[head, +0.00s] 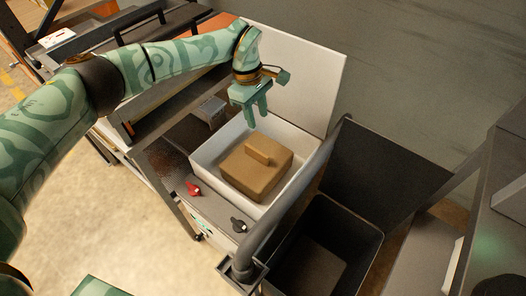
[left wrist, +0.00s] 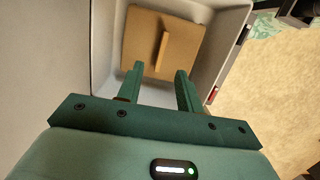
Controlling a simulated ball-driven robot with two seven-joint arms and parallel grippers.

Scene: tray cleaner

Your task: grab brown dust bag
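The brown dust bag (head: 257,168) is a box-like block with a raised handle ridge (head: 259,154) on top. It sits inside an open white bin (head: 205,163) with its lid raised behind. In the left wrist view the bag (left wrist: 182,32) and its upright ridge (left wrist: 162,50) lie beyond the fingertips. My left gripper (head: 258,120) points down above the bin's back edge, apart from the bag. In the left wrist view its two fingers (left wrist: 160,76) are spread with nothing between them. My right gripper is not visible.
The raised white lid (head: 300,80) stands behind the bin. An open dark waste bin (head: 325,250) is to the right, with a grey tube (head: 290,195) between. A red knob (head: 193,188) and a black knob (head: 239,225) are on the front panel.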

